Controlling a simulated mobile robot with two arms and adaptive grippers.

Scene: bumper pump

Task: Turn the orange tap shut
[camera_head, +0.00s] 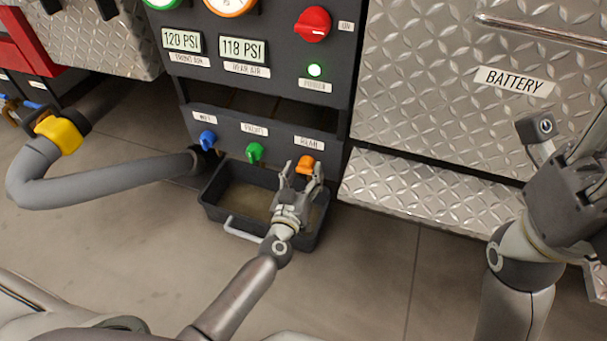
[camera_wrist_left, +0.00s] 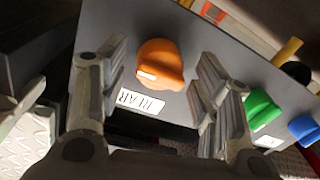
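The orange tap (camera_head: 305,165) sits at the right end of a row of taps on the lower grey panel, under a label that seems to read REAR. My left gripper (camera_head: 302,172) is open right at it, with the fingertips on either side of the tap. In the left wrist view the orange tap (camera_wrist_left: 160,66) shows between the two spread fingers (camera_wrist_left: 158,75), with a visible gap on each side. My right gripper (camera_head: 590,145) is at the right edge, partly cut off, in front of the metal panels; its fingers look spread apart.
A green tap (camera_head: 254,152) and a blue tap (camera_head: 207,139) stand to the left on the same panel. A black bin (camera_head: 212,208) with a grey handle stands below. A grey hose (camera_head: 110,184) lies at left. Diamond-plate metal (camera_head: 430,200) is at right.

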